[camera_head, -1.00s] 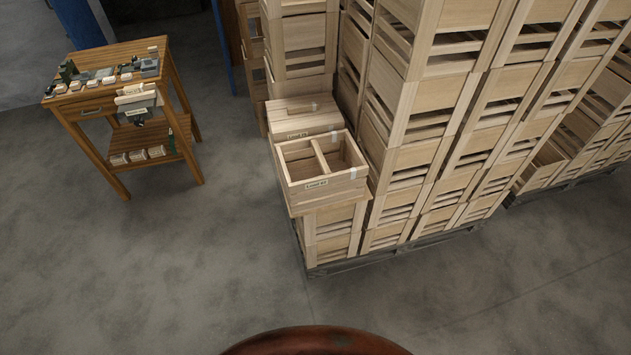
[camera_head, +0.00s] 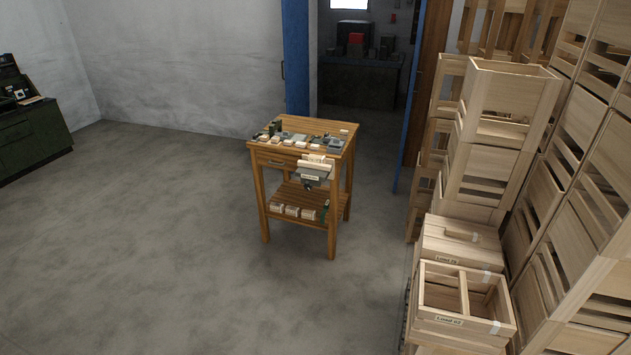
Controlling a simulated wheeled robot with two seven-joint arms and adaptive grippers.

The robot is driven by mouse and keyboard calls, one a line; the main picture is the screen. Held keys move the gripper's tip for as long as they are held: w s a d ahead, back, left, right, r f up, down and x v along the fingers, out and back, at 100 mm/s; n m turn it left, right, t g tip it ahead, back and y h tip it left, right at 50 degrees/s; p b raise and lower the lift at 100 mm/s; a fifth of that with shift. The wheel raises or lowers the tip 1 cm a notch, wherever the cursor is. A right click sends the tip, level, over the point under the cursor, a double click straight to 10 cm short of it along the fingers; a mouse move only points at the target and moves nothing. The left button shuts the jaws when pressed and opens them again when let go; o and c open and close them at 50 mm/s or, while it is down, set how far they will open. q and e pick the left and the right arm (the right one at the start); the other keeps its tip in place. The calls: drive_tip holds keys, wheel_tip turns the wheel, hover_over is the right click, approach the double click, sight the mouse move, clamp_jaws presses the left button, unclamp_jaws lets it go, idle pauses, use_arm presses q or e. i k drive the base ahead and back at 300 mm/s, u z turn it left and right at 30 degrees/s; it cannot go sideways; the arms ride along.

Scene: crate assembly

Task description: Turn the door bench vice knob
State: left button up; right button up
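A wooden workbench (camera_head: 272,162) stands on the floor near the middle of the view, some way off from me. A grey-green bench vice (camera_head: 313,173) with light jaws is mounted at its front right edge. The vice has a small label on its front; its knob is too small to make out clearly. Small parts and labelled blocks lie on the bench top, and several light blocks (camera_head: 291,211) sit on its lower shelf. Neither of my grippers is in view.
Stacked wooden crates (camera_head: 492,150) fill the right side, with an open divided crate (camera_head: 462,322) in front. A blue-framed doorway (camera_head: 297,60) opens behind the bench. A dark green cabinet (camera_head: 32,140) stands at far left. The floor in front and left is clear.

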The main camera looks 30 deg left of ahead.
sight(308, 185)
drive_tip(key=u, duration=0.9)
drive_tip(key=i, duration=0.85)
drive_tip(key=u, duration=0.9)
drive_tip(key=i, duration=0.85)
drive_tip(key=z, duration=0.15)
